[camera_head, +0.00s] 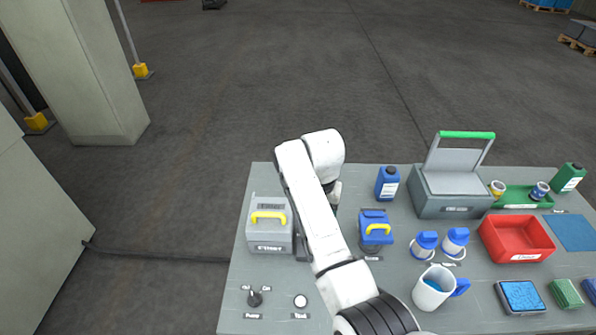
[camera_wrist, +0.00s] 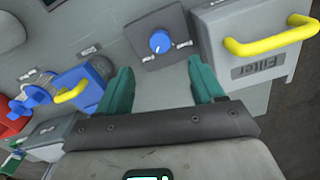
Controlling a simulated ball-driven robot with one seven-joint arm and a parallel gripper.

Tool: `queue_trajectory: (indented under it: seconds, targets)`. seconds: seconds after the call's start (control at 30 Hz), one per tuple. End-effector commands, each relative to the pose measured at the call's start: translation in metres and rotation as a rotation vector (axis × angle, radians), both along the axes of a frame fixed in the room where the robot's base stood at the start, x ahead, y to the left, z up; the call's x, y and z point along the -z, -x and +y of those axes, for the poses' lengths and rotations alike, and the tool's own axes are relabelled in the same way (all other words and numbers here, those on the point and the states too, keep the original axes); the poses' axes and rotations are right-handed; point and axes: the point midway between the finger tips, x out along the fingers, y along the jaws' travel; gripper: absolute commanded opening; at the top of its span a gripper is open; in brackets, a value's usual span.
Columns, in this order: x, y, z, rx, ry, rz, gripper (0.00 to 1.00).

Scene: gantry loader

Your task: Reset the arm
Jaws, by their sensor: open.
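My arm (camera_head: 318,215) reaches out over the grey table in the head view, and its end bends down at the far side. My gripper is mostly hidden behind the arm there. In the wrist view my gripper (camera_wrist: 160,80) shows two teal fingers spread apart with nothing held between them. A square grey panel with a blue knob (camera_wrist: 160,42) lies beyond the fingertips, apart from them as far as I can tell. A grey box labelled Filter with a yellow handle (camera_wrist: 262,40) is to the right of the fingers.
On the table (camera_head: 262,180) stand a grey box with yellow handle (camera_head: 269,225), a blue unit (camera_head: 375,228), a blue bottle (camera_head: 387,182), an open-lidded grey box (camera_head: 450,204), a red bin (camera_head: 492,240) and a white jug (camera_head: 430,292). A pillar (camera_head: 85,70) stands left.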

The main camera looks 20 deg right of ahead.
Motion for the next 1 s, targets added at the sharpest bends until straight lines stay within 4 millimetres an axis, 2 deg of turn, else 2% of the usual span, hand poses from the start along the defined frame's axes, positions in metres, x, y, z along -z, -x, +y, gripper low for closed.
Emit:
queue_trajectory:
  seconds: [0.2,0.27,0.37,0.5,0.7,0.83,1.0]
  targets:
    - [0.006,0.006,-0.005,-0.005,0.003,-0.001,0.67]
    - [0.015,0.016,-0.011,-0.015,0.007,-0.003,0.67]
    - [0.036,0.042,-0.026,-0.043,0.017,-0.007,0.67]
    - [0.064,0.093,-0.049,-0.104,0.032,-0.022,0.67]
    - [0.089,0.176,-0.073,-0.204,0.049,-0.036,0.67]
    - [0.095,0.232,-0.081,-0.274,0.052,-0.046,0.67]
    - [0.089,0.305,-0.086,-0.362,0.051,-0.06,0.67]
